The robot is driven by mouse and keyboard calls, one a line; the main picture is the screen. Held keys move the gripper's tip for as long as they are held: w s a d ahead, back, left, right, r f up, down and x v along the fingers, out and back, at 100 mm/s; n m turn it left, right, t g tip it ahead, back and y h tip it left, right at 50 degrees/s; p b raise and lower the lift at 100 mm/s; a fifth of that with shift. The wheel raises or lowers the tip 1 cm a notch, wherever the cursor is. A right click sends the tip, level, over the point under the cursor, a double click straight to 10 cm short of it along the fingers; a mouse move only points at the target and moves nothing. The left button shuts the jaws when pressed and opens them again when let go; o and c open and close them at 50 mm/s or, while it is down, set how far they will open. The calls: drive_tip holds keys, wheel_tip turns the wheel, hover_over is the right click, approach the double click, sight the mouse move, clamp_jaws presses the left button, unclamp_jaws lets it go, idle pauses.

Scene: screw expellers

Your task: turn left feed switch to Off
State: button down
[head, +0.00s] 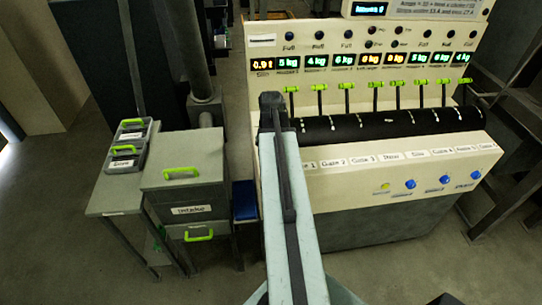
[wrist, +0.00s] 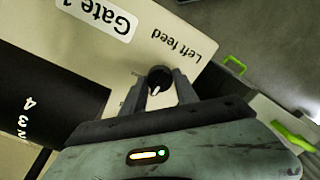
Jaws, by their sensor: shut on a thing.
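The left feed switch (wrist: 159,77) is a dark round knob with a white pointer mark, below the upside-down "Left feed" label (wrist: 185,44) in the wrist view. The pointer mark is toward the lower side of the knob in that picture. My gripper (wrist: 160,86) has one finger on each side of the knob and is shut on it. I cannot read any Off marking around it. In the head view my arm hides the switch, the label and the gripper's fingers at the left end of the cream control panel (head: 420,165).
The "Gate 1" label (wrist: 108,17) is beside the switch. Levers with green handles (head: 345,86) stand along the panel, and blue buttons (head: 410,184) are at its front right. A grey cabinet (head: 185,158) with green handles stands just left of the panel.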

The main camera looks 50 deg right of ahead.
drive_tip(key=shift+n, duration=0.4)
drive_tip(key=c, duration=0.9)
unclamp_jaws()
drive_tip(key=shift+c, duration=0.2)
wheel_tip(320, 180, up, 8)
drive_tip(key=p, duration=0.8)
drive_tip(key=shift+f, duration=0.15)
